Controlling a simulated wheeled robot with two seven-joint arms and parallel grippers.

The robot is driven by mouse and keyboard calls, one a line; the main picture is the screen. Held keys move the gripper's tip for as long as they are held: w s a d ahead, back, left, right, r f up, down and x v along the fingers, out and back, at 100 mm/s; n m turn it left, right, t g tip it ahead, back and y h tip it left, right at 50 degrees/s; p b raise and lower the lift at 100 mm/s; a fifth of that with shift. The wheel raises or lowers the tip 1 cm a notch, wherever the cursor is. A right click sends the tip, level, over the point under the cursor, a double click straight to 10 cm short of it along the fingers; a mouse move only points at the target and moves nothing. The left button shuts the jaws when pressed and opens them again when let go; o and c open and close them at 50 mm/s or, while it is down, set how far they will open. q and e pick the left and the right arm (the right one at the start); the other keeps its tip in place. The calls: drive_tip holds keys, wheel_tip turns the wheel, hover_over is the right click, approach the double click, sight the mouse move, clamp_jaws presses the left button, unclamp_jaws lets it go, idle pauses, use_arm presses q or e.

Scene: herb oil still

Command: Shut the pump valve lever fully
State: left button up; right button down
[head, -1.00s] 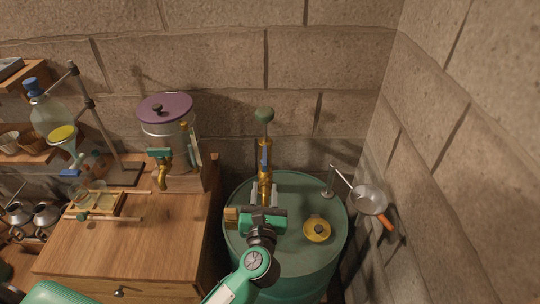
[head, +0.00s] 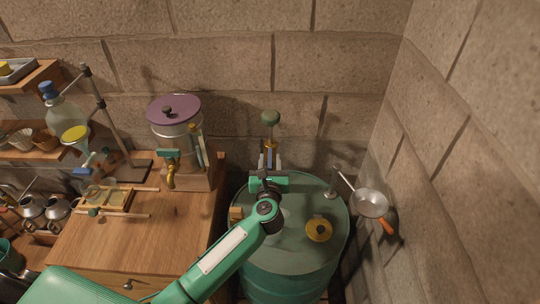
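The brass pump (head: 270,144) stands upright on the green drum (head: 290,260), with a round green knob (head: 270,117) on top. Its small blue lever is mostly hidden now behind my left gripper. My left gripper (head: 268,158) is in front of the pump body at about lever height. Its two pale fingers point up toward the wall and stand apart, with the pump's middle between them. I cannot tell whether they touch the lever. My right gripper is out of view.
A yellow cap (head: 319,230) sits on the drum top. A pan (head: 370,203) with an orange handle is at the right wall. A wooden cabinet (head: 140,230) left of the drum carries a purple-lidded pot (head: 174,109) and a wooden rack (head: 108,198).

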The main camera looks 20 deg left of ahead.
use_arm(q)
drive_tip(key=shift+w+a, duration=0.2)
drive_tip(key=shift+w, duration=0.45)
clamp_jaws()
